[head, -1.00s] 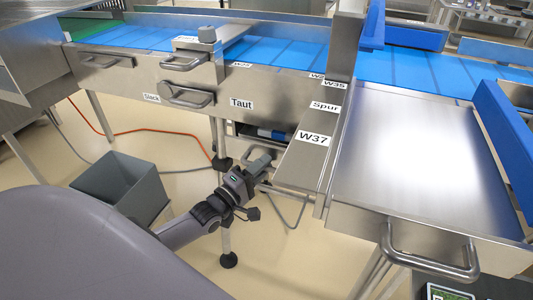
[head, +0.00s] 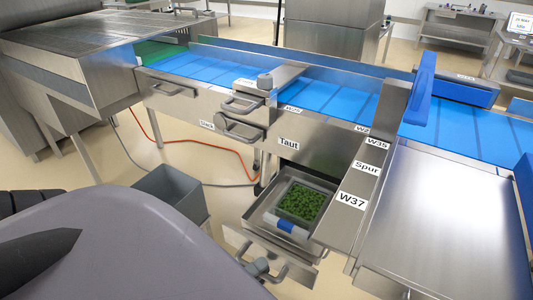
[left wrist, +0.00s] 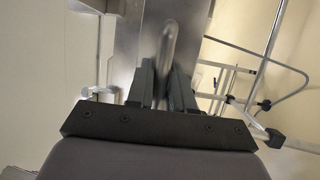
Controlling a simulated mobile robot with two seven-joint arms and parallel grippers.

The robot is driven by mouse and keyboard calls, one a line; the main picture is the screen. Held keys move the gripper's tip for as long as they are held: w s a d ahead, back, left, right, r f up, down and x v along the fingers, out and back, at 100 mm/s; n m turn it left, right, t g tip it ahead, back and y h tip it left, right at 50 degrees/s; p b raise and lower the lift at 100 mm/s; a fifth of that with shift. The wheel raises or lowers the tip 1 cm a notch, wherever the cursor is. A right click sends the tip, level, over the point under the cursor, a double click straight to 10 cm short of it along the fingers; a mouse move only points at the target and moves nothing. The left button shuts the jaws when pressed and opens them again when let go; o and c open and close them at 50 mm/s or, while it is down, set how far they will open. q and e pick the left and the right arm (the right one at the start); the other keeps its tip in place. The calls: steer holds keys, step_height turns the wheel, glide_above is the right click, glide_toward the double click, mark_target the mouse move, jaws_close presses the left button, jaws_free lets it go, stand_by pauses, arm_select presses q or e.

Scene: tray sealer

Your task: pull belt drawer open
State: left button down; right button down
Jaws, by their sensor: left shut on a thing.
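The belt drawer (head: 314,251) stands pulled out below the belt frame, beside the W37 plate. Inside it sits a tray of small green pieces (head: 300,202), with a blue-and-white roll-like item (head: 285,227) in front. My left gripper (head: 259,267) is at the drawer's bar handle (head: 281,272), mostly hidden behind my own grey arm link. In the left wrist view, the two dark fingers (left wrist: 174,88) stand on either side of the metal handle bar (left wrist: 168,45) and are shut on it. My right gripper is not in view.
The Slack/Taut lever handle (head: 240,129) projects above. The steel table (head: 450,220) bounds the right.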

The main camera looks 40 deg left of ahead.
arm_select(q)
steer(key=shift+s+d, duration=0.1)
steer(key=shift+s, duration=0.4)
steer(key=c, duration=1.4)
jaws_free()
steer(key=shift+b+v, duration=0.45)
steer(key=shift+v, duration=3.15)
